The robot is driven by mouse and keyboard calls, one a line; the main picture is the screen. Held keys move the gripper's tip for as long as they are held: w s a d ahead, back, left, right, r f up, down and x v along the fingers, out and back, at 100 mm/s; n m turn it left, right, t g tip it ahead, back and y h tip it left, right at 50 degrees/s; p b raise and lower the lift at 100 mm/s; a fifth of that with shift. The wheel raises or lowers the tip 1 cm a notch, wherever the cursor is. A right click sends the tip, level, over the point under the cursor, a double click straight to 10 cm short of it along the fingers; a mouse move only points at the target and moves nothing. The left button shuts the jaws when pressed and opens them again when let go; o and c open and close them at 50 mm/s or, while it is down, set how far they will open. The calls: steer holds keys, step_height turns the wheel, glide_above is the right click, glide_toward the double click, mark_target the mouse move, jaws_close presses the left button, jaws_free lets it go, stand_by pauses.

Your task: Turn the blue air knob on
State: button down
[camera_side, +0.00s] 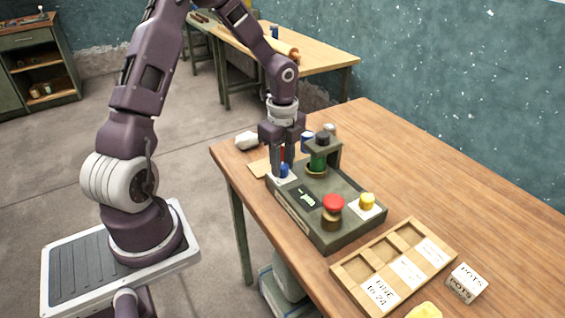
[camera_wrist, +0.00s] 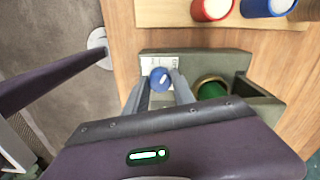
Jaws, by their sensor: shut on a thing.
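The blue air knob (camera_side: 284,171) stands on a white label plate at the far left corner of the grey-green control box (camera_side: 300,222). In the wrist view the blue knob (camera_wrist: 160,77) shows from above with a small white mark on its top. My gripper (camera_side: 282,168) points down at the knob. In the wrist view my gripper (camera_wrist: 160,84) has its fingers at either side of the knob, shut on it. The fingers hide part of the knob and of its plate, so I cannot read the lettering there.
The box also bears a red mushroom button (camera_side: 333,203), a yellow knob (camera_side: 367,201) and a green part (camera_side: 318,161) under a raised bracket close to my gripper. A wooden tray (camera_side: 348,272) and a POTS block (camera_side: 466,283) lie in front. The table's right side is clear.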

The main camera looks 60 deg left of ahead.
mark_target(283, 166)
steer(key=n, duration=0.6)
steer(key=shift+n, duration=0.4)
stand_by(0.4)
steer(key=c, duration=1.1)
jaws_free()
steer(key=shift+o, duration=0.2)
step_height(283, 166, up, 7)
steer(key=shift+r, duration=0.1)
